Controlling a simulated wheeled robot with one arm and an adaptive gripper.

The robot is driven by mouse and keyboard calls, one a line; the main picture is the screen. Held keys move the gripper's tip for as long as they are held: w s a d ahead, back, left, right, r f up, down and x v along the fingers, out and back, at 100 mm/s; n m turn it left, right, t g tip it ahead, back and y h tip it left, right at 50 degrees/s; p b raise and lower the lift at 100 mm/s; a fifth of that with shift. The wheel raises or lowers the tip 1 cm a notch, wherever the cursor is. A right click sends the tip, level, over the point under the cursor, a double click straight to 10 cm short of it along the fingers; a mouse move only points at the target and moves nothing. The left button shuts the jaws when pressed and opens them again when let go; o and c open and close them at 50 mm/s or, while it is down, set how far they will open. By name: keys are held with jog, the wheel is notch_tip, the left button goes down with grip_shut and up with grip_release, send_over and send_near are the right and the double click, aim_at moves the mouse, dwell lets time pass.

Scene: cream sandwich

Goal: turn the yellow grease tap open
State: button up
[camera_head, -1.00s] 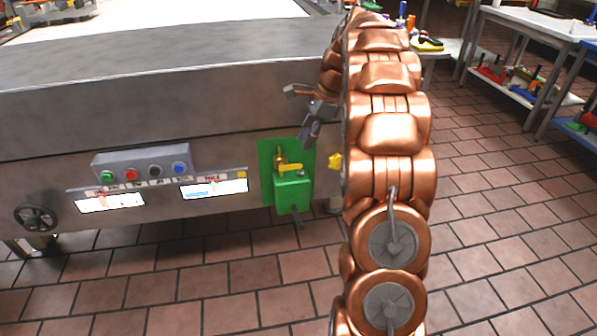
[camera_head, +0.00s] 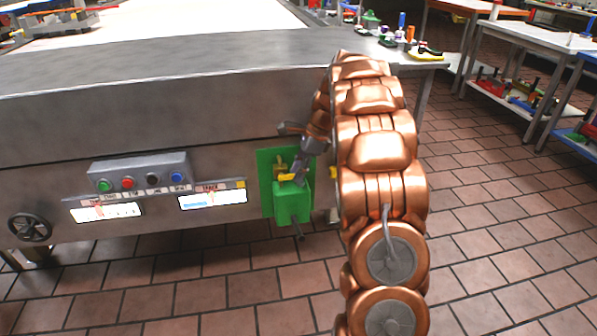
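The yellow grease tap (camera_head: 286,177) is on the front of the steel machine, against a green plate (camera_head: 264,168) and above a green box (camera_head: 291,204). My gripper (camera_head: 290,155) is at the tap, coming from the right. One dark finger reaches out above the tap and the other points down over the right part of its yellow handle. The fingers stand apart, with nothing seen held between them. They partly hide the tap, and I cannot tell whether they touch it.
Left of the tap is a grey button box (camera_head: 140,171) with coloured buttons, above two lit displays. A dark handwheel (camera_head: 30,227) is at the far left. The steel machine (camera_head: 170,90) fills the back. Tiled floor (camera_head: 490,220) is clear at right, before shelved tables.

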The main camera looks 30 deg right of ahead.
grip_shut()
jog(key=shift+r+p, duration=0.2)
jog(key=shift+p, duration=0.15)
